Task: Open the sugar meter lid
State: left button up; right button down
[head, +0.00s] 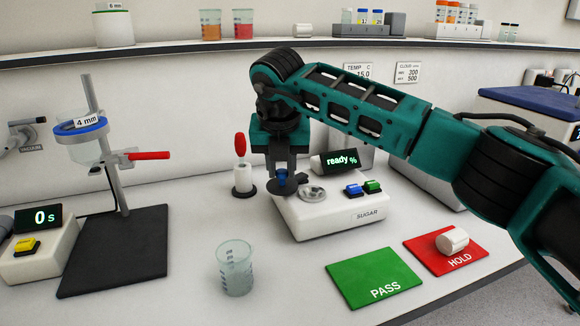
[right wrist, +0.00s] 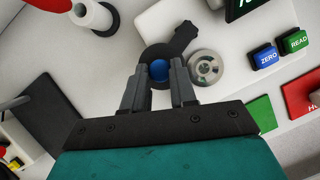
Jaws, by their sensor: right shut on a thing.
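The white sugar meter (head: 345,212) stands on the bench with a display reading "ready %" (head: 335,162). Its round metal sample well (head: 312,194) is uncovered, and it also shows in the right wrist view (right wrist: 206,67). The dark lid (right wrist: 178,46) with a blue knob (right wrist: 159,70) lies swung to the left of the well. My right gripper (head: 280,177) points down over the meter's left side. Its fingers (right wrist: 160,90) are shut on the blue knob. My left gripper is not in view.
A red-topped dropper in a white holder (head: 242,180) stands close left of the meter. A glass beaker (head: 235,268) stands in front. Green PASS (head: 372,280) and red HOLD (head: 420,250) mats lie to the right, a white cylinder (head: 452,240) on HOLD. A filter stand (head: 112,250) is at left.

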jog(key=shift+w+a+r+m+h+p, duration=0.1)
jog(key=shift+w+a+m+h+p, duration=0.2)
jog(key=shift+m, duration=0.5)
jog(key=shift+w+a+m+h+p, duration=0.1)
jog(key=shift+w+a+m+h, duration=0.2)
jog(key=shift+m, duration=0.5)
jog(key=shift+w, duration=0.1)
jog(key=c, duration=0.9)
grip_release()
jog(key=v, duration=1.2)
jog(key=shift+r, duration=0.4)
